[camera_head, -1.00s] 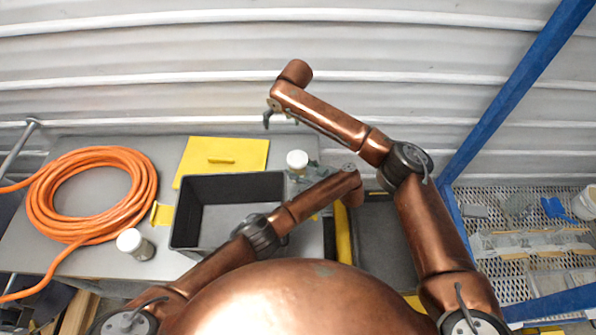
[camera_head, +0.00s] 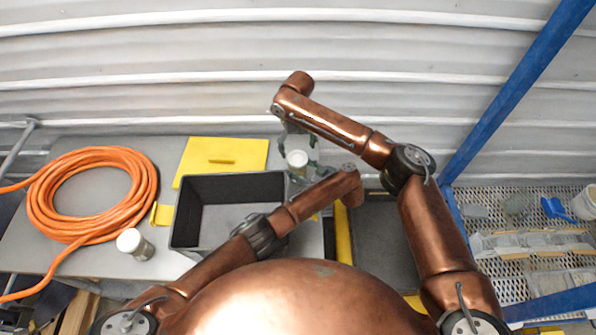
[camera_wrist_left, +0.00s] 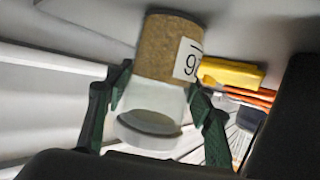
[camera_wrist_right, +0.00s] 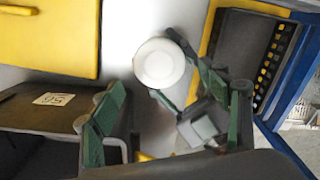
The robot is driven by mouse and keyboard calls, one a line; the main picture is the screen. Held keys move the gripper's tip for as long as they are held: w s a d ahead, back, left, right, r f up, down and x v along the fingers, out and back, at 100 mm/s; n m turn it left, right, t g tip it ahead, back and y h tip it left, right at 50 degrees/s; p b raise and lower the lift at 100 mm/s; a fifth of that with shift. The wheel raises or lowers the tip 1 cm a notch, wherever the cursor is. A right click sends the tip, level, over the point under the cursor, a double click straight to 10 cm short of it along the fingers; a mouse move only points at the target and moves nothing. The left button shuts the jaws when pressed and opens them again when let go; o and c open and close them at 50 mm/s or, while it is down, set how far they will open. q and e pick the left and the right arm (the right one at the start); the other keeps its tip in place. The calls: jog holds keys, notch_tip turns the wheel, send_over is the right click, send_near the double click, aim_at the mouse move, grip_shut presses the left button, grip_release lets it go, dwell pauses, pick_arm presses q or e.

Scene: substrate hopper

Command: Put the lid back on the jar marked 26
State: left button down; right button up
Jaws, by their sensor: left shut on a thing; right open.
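A jar stands on the table right of the black bin, its white round lid (camera_head: 297,158) on top; I cannot tell whether the lid is seated. In the left wrist view the jar (camera_wrist_left: 168,48) shows brown contents and a part-hidden label, upside down, with a 6 readable. My left gripper (camera_wrist_left: 158,100) is shut around the jar's clear upper part. In the right wrist view the lid (camera_wrist_right: 159,64) is a white disc. My right gripper (camera_wrist_right: 150,95) is open near the lid, its fingers apart; it also shows in the head view (camera_head: 292,135).
A second white-lidded jar (camera_head: 135,243) stands at the left, by an orange hose coil (camera_head: 90,158). The black bin (camera_head: 232,181) carries a label card (camera_wrist_right: 54,98). A yellow panel (camera_head: 205,155) lies behind it. A black tray (camera_head: 385,240) is at the right.

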aim_at(298, 158)
notch_tip(298, 158, down, 6)
jog(key=shift+r, duration=0.1)
jog(key=shift+c, duration=0.6)
